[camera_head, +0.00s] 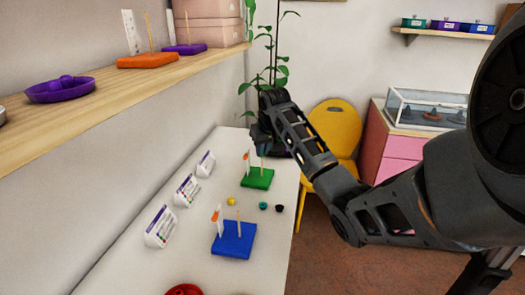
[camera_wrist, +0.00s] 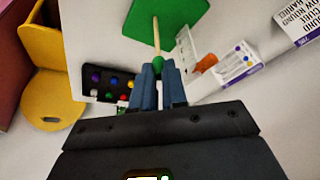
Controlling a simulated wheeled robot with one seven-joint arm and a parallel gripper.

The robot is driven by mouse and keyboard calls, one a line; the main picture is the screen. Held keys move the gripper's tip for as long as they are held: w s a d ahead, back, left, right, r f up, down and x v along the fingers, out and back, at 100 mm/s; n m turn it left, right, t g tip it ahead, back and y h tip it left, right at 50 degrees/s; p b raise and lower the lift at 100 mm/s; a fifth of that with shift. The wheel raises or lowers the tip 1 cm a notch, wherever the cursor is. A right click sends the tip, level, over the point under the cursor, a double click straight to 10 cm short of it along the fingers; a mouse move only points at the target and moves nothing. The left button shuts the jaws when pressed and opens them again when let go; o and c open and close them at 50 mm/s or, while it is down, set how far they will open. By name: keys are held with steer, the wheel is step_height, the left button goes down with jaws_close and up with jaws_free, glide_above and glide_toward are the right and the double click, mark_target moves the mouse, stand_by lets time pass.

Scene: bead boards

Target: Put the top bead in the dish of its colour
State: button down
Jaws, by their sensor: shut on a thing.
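My gripper (camera_wrist: 159,72) is shut on a small green bead (camera_wrist: 158,62), seen between its fingertips in the wrist view. The thin wooden peg of the green board (camera_wrist: 165,12) runs up to the bead in that view; I cannot tell whether the bead is still around the peg or just off its tip. In the head view my gripper (camera_head: 262,138) is above the green board (camera_head: 257,179), and the bead is hidden. A purple dish (camera_head: 60,90) sits on the wooden shelf at the left. A red dish (camera_head: 184,290) shows partly at the bottom edge.
A blue board (camera_head: 234,243) with a peg stands nearer on the white table. Yellow (camera_head: 231,201), teal (camera_head: 263,205) and black (camera_head: 279,208) small things lie between the boards. White printed boxes (camera_head: 186,190) line the left. A black tray with coloured beads (camera_wrist: 92,93) shows in the wrist view.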

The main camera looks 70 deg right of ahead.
steer(key=shift+r, duration=1.6)
steer(key=shift+s, duration=0.1)
